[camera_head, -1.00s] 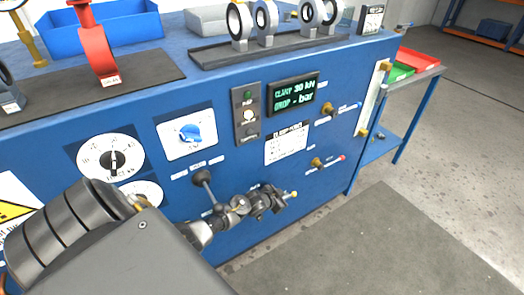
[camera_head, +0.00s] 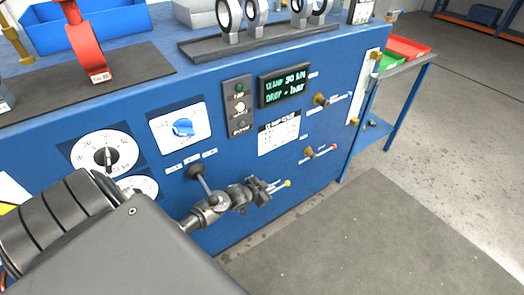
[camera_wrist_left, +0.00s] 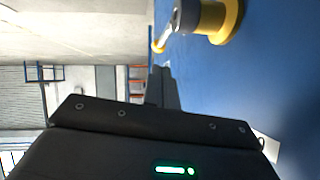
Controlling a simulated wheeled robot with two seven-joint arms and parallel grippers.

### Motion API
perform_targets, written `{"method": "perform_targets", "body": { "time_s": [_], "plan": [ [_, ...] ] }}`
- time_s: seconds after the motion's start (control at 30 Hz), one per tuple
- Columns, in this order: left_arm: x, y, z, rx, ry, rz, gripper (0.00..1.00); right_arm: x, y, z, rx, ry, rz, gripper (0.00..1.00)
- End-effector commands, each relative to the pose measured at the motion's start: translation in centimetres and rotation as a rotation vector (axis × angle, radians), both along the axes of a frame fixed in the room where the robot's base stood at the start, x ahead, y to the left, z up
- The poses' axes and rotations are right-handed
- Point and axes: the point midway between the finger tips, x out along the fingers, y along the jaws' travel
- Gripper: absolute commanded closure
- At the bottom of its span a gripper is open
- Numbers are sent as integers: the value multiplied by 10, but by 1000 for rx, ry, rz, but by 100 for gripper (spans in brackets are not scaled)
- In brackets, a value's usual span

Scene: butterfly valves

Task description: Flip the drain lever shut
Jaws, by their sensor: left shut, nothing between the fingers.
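My left gripper (camera_head: 262,189) is shut and empty, low in front of the blue panel; its dark fingers also show in the left wrist view (camera_wrist_left: 161,88). A small lever with a yellow tip (camera_head: 287,183) shows just beyond the fingers, its mount hidden behind them. In the wrist view a valve with a yellow collar (camera_wrist_left: 225,20) and a yellow-tipped lever (camera_wrist_left: 158,46) is close to the fingers; contact cannot be told. The labels are too small to tell which is the drain lever. My right gripper is out of view.
A black-knobbed lever (camera_head: 198,177) sticks out close above my left wrist. The panel also bears a display (camera_head: 285,87), a blue knob (camera_head: 183,128) and a dial (camera_head: 105,155). Valve rings stand on a rack (camera_head: 255,42) on top.

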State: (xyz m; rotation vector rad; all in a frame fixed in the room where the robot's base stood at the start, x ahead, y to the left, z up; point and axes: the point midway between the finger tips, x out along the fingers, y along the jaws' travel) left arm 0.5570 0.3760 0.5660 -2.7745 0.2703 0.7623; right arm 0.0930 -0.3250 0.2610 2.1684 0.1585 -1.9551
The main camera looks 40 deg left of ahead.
Motion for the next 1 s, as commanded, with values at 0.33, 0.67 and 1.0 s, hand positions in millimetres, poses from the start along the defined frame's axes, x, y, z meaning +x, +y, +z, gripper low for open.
{"method": "perform_targets", "body": {
  "time_s": [0.33, 0.67, 1.0],
  "plan": [
    [-36, 5, 21, -1, 1, 1, 100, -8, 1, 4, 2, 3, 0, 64],
    [-37, 5, 23, 0, 0, 1, 100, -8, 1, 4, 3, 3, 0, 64],
    [-37, 5, 22, 0, 1, 0, 100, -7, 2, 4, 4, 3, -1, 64]
  ]
}}
